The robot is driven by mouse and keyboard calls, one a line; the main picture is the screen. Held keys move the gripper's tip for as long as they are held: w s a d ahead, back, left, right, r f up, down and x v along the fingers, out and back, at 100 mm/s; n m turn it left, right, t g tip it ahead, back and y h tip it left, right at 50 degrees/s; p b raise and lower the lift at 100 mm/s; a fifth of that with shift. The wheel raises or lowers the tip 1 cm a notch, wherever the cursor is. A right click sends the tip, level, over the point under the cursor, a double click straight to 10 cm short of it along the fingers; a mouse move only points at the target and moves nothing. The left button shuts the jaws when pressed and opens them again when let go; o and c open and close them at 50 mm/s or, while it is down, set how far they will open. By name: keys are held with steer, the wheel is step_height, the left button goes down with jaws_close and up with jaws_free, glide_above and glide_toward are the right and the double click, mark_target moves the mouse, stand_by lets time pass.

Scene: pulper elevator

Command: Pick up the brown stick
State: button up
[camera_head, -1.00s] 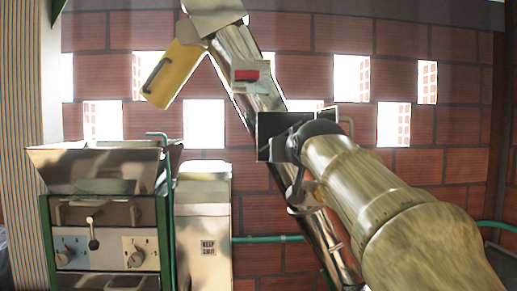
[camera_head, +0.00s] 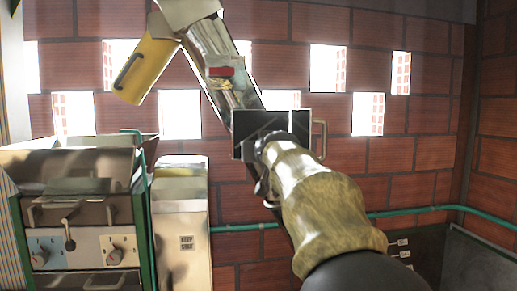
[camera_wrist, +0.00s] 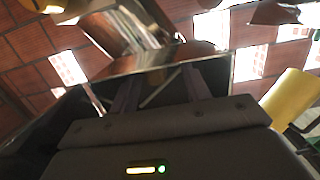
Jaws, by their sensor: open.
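I cannot make out a brown stick for certain in either view. A small yellowish-brown patch shows just below the red part (camera_head: 221,72) on the metal elevator tube (camera_head: 236,92) in the head view; it is too small to identify. My gripper (camera_wrist: 158,84) shows in the wrist view with its two dark fingers apart and nothing visible between them. A shiny metal surface (camera_wrist: 135,32) lies beyond the fingers. In the head view my arm's end covers the lower tube, and my fingertips cannot be made out.
A yellow chute (camera_head: 146,70) hangs from the tube's top left. A metal machine with knobs (camera_head: 75,215) and a metal cabinet (camera_head: 181,230) stand at left. A green pipe (camera_head: 420,211) runs along the brick wall (camera_head: 400,155). Floor space is not visible.

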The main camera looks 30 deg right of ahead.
steer(key=p+x, duration=0.1)
steer(key=x, duration=0.2)
steer(key=shift+w+d, duration=0.2)
steer(key=shift+w, duration=0.1)
steer(key=shift+s+r, duration=0.1)
steer(key=shift+s, duration=0.05)
steer(key=shift+a, duration=0.1)
steer(key=shift+c, duration=0.2)
jaws_close()
